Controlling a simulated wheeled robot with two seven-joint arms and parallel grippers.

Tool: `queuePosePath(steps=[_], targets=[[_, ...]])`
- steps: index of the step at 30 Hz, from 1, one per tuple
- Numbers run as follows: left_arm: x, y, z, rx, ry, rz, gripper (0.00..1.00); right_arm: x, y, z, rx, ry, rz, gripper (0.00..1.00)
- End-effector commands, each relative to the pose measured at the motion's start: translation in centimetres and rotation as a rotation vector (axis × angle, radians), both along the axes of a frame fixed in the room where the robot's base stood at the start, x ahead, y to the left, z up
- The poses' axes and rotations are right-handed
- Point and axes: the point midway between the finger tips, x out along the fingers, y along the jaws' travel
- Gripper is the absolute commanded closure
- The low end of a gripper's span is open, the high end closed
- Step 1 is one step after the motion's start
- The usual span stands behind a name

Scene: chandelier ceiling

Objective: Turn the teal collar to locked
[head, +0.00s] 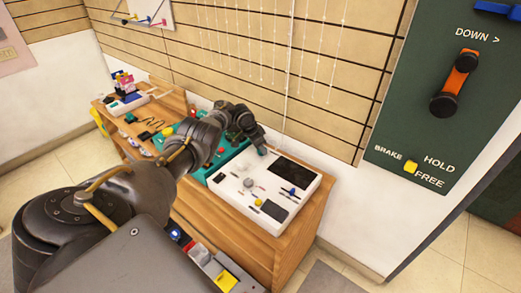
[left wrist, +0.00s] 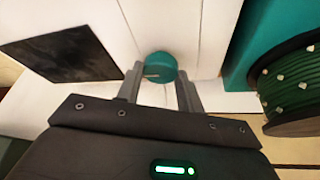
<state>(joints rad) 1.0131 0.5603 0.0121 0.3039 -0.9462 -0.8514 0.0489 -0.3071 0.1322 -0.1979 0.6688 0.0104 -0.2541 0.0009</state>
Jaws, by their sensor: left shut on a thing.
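The teal collar (left wrist: 161,66) is a small round knob on a white panel (left wrist: 185,22) in the left wrist view. A short mark shows on its lower left side. My left gripper (left wrist: 160,88) has one finger on each side of it and is shut on it. Only a bit of the teal collar (head: 263,151) shows there, below the fingers. I cannot read any locked label. My right gripper is not in view.
The console carries a dark screen (head: 291,173), a yellow knob (head: 258,202) and other small controls. A teal unit (head: 220,158) stands to its left, and a green spool (left wrist: 292,85) shows close by. A green wall panel (head: 440,110) with levers is at right.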

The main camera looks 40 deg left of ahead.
Motion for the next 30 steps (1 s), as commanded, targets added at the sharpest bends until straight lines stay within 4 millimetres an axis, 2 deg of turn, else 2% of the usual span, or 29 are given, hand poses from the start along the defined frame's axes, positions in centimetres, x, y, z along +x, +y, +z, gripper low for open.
queuePosePath(steps=[9, 10, 15, 24, 26, 30], targets=[[-0.1, 0.0, 0.0, 0.002, 0.001, -0.004, 0.86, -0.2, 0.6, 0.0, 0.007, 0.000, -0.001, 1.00], [-0.1, 0.0, 0.0, 0.002, 0.001, -0.004, 0.62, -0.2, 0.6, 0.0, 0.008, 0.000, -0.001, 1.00], [-0.1, 0.0, 0.0, 0.002, 0.001, -0.003, 0.41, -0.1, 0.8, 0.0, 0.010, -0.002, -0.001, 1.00], [-0.1, 0.1, 0.3, 0.002, -0.001, -0.002, 0.41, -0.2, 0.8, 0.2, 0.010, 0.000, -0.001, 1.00], [-0.2, 0.2, 0.9, 0.002, -0.001, -0.002, 0.41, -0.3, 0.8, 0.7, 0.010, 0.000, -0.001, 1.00], [-1.0, 0.5, 3.3, 0.005, -0.001, -0.003, 0.41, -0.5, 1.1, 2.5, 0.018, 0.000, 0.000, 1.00]])
